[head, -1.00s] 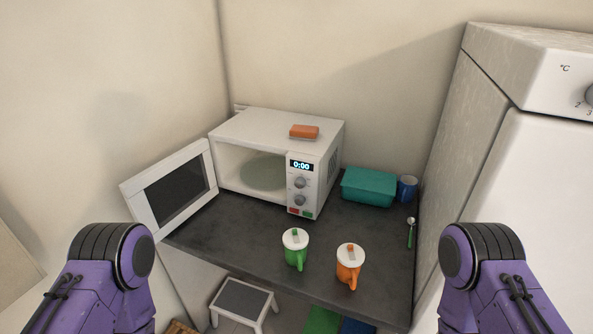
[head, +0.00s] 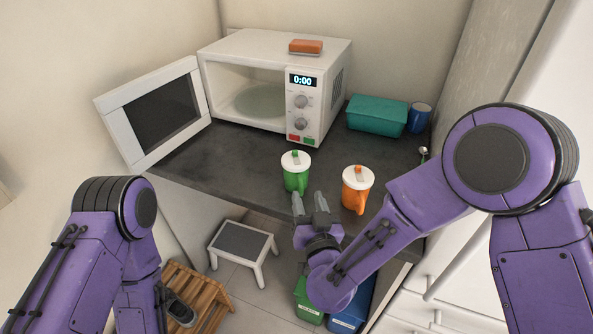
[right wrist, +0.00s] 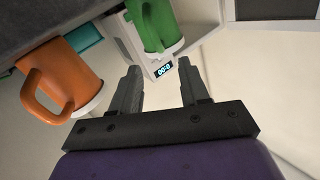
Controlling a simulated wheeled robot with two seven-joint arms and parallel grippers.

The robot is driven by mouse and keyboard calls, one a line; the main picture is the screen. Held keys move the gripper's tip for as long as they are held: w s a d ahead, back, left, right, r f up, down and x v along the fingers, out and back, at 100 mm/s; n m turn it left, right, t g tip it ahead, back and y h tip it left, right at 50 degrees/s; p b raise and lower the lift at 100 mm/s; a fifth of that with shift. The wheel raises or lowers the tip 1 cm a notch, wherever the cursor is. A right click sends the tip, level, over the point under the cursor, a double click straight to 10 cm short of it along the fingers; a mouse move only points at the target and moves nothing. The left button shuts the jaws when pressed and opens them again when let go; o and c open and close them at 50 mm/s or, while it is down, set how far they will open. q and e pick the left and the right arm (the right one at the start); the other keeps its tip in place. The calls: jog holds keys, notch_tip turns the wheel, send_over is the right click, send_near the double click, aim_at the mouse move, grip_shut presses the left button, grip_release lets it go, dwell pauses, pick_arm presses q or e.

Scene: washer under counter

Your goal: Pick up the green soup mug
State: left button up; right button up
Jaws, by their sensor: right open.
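The green soup mug (head: 296,174) has a white lid and stands upright near the counter's front edge in the head view. It also shows in the right wrist view (right wrist: 152,24), ahead of the fingers. My right gripper (head: 311,197) is open and empty, just in front of and slightly below the green mug in the head view. Its two fingers also show in the right wrist view (right wrist: 158,88), apart with nothing between them. My left arm is at the lower left of the head view; its gripper is not visible.
An orange mug (head: 356,190) with a white lid stands close to the right. A microwave (head: 240,55) with its door (head: 150,110) open is behind. A teal container (head: 377,117), a blue cup (head: 419,118) and a spoon (head: 424,152) are at the right. A stool (head: 243,240) stands below.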

aim_at(302, 183)
jog(key=shift+w+a+r, duration=0.1)
jog(key=shift+w+r, duration=0.05)
jog(key=shift+w, duration=0.3)
jog(key=w+p, duration=0.1)
jog(key=w, duration=0.1)
jog(key=w+a+p, duration=0.1)
jog(key=w, duration=0.1)
jog(key=shift+w+f, duration=0.2)
jog(key=shift+w, duration=0.05)
jog(key=shift+w+f, duration=0.1)
jog(key=shift+w, duration=0.1)
jog(key=shift+s, duration=0.1)
grip_shut()
